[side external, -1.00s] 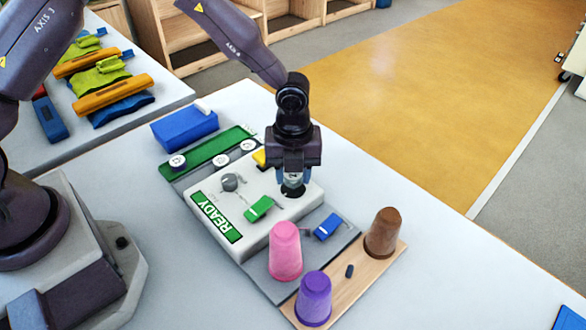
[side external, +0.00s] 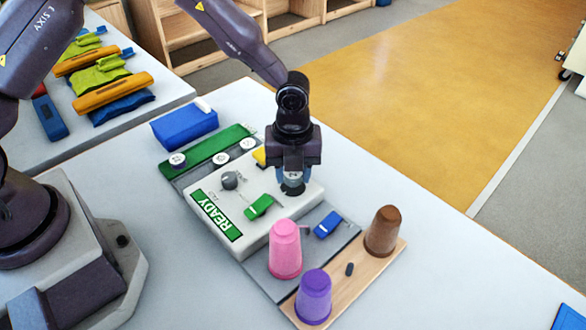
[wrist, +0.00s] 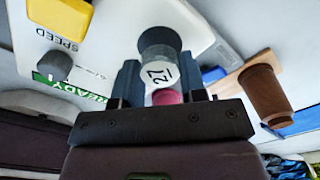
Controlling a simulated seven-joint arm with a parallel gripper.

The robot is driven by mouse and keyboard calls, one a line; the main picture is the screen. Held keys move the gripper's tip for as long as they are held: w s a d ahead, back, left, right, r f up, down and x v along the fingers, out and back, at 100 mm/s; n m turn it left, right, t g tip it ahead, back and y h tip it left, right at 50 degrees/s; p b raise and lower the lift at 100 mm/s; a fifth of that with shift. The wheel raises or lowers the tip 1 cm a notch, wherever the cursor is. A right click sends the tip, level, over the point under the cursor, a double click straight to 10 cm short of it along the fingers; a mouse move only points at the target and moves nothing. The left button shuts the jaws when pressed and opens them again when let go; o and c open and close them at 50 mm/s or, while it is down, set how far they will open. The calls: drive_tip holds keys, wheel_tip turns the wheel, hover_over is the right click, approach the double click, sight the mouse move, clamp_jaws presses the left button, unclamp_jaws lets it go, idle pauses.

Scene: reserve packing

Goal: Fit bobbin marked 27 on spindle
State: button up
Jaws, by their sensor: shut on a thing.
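My gripper (side external: 293,178) is over the dark round spindle spot on the white machine (side external: 262,228). In the wrist view my gripper (wrist: 162,80) is shut on a bobbin (wrist: 158,73) whose white face reads 27. A dark round part (wrist: 159,38) shows just beyond the bobbin.
Several bobbins, one of them (side external: 177,160), sit along the green strip (side external: 215,147). Pink (side external: 285,248), purple (side external: 313,296) and brown (side external: 382,231) cups stand in front and right.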

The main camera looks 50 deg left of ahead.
drive_tip(key=shift+f, duration=1)
idle(1.0)
drive_tip(key=o, duration=1.4)
drive_tip(key=shift+r, duration=3.9)
